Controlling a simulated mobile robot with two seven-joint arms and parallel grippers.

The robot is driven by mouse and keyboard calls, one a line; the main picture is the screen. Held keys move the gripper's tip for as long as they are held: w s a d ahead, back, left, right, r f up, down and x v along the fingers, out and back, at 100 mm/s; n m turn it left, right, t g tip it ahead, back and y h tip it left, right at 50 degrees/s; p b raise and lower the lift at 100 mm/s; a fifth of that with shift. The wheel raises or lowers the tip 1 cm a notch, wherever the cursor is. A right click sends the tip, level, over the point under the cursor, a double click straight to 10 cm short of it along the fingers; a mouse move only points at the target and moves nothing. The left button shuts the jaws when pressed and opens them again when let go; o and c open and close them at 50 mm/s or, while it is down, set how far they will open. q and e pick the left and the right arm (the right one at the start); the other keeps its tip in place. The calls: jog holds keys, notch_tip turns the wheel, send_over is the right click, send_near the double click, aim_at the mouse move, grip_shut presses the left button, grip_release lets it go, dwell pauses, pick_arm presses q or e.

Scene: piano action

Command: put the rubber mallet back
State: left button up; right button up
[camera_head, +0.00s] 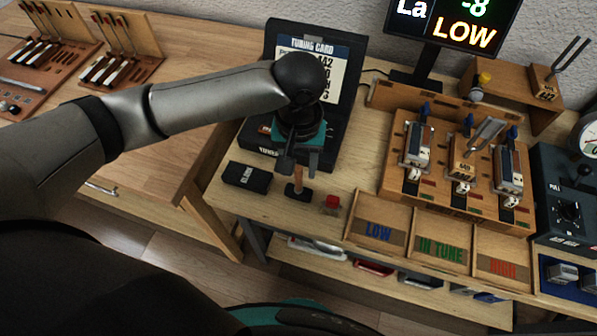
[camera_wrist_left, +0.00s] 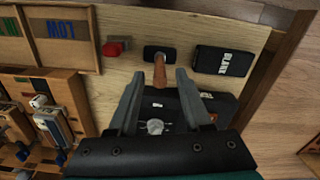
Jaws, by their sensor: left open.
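The rubber mallet shows in the left wrist view as a dark head (camera_wrist_left: 160,53) on the bench with a brown wooden handle (camera_wrist_left: 160,72) rising toward the camera. In the head view its dark head (camera_head: 298,192) sits in front of the open black case, with the handle partly hidden by my gripper. My left gripper (camera_head: 299,168) is above the mallet, pointing down. In the left wrist view its open fingers (camera_wrist_left: 160,78) stand on either side of the handle, with gaps visible. Whether they are level with the handle is hard to tell. My right gripper is not in view.
A black box (camera_head: 246,177) lies left of the mallet and a red block (camera_head: 331,203) right of it. The open case with the tuning card (camera_head: 318,62) stands behind. LOW, IN TUNE and HIGH trays (camera_head: 378,232) and a wooden key rack (camera_head: 440,195) fill the right.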

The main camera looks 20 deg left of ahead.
pick_arm(q)
notch_tip(320, 180, up, 7)
jog(key=shift+r+p, duration=0.1)
jog(key=shift+p, duration=0.6)
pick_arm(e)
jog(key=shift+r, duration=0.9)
